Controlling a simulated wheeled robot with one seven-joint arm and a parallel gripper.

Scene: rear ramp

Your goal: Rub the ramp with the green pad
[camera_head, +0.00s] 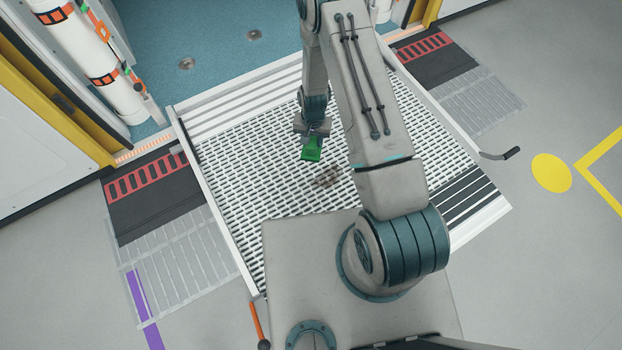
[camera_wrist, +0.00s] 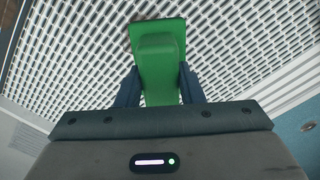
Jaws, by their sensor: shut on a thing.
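The green pad (camera_head: 312,149) is held in my gripper (camera_head: 313,134) over the middle of the ramp (camera_head: 245,150). In the wrist view my gripper (camera_wrist: 160,88) has its two fingers closed on either side of the green pad's block (camera_wrist: 160,62). The flat part of the pad lies beyond the fingertips, against the white slatted ramp (camera_wrist: 80,60). I cannot tell whether the pad touches the ramp. A brown dirty patch (camera_head: 326,177) shows on the ramp, just below and right of the pad in the head view.
The ramp has raised side edges (camera_head: 215,210). A blue floor (camera_head: 200,30) lies past its top end. White cylinders (camera_head: 85,50) and a yellow frame (camera_head: 65,105) stand at upper left. A dark handle (camera_head: 500,154) sticks out at the right. Grey floor (camera_head: 540,240) at the right is clear.

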